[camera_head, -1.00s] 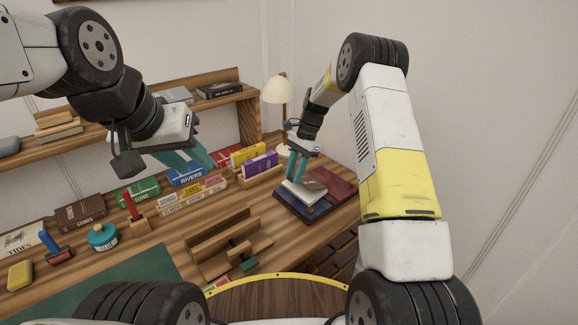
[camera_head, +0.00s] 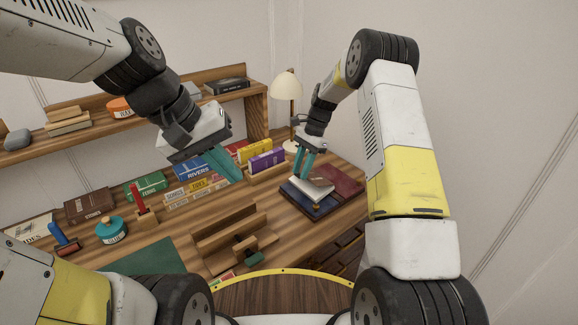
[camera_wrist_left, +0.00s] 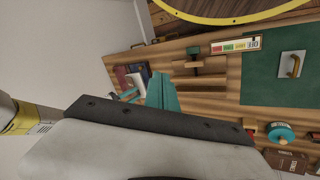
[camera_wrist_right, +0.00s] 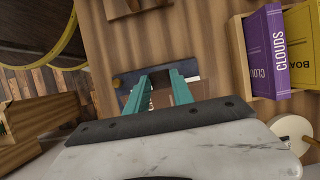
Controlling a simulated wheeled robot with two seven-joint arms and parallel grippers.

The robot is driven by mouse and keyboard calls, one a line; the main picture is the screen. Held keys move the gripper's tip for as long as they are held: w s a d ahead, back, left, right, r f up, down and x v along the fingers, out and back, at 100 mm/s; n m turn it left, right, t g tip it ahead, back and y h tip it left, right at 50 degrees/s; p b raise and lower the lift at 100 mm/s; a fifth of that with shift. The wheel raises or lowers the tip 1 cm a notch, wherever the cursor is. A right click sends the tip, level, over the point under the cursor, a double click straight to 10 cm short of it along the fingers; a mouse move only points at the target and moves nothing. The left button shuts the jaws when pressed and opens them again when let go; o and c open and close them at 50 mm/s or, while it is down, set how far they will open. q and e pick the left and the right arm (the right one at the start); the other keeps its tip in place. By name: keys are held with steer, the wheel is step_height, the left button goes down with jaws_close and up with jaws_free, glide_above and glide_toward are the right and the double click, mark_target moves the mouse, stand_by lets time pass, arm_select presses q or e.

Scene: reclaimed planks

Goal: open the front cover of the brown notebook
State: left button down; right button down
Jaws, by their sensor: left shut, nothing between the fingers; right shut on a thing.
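The brown notebook shows mainly as a pale, page-like surface (camera_head: 319,187) at the right of the desk in the head view, on top of dark blue and maroon flat items. My right gripper (camera_head: 301,174) is shut on the notebook at its left side, fingers pointing down. The exact part held is hidden, and I cannot tell how far the cover stands open. In the right wrist view, the fingers (camera_wrist_right: 162,82) reach over it and hide most of it. My left gripper (camera_head: 228,170) is shut and empty, in the air above the row of books, well left of the notebook.
The dark blue flat item (camera_head: 318,211) and the maroon one (camera_head: 344,179) lie under and beside the notebook. A lamp (camera_head: 286,86) and a purple book (camera_head: 266,160) stand behind it. A wooden holder (camera_head: 232,235) stands left of it. Bare desk lies between.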

arm_select(q)
steer(key=w+d+f+n+g+h, duration=0.2)
steer(key=w+d+f+n+h, duration=0.8)
steer(key=w, duration=0.3)
steer(key=w+a+f+n+t+y, duration=0.1)
steer(key=w+a+f+n+t, duration=0.2)
steer(key=w+f+n+t, duration=0.35)
steer(key=w+a+f+n+t, duration=0.3)
steer(key=w+f+n, duration=0.1)
steer(key=f+n, duration=0.4)
steer(key=shift+m+g, duration=0.25)
steer(key=shift+m, duration=0.2)
steer(key=x, duration=0.3)
steer(key=f+x, duration=0.1)
steer(key=x, duration=0.6)
steer(key=shift+w+f, duration=0.1)
steer(key=shift+f, duration=0.15)
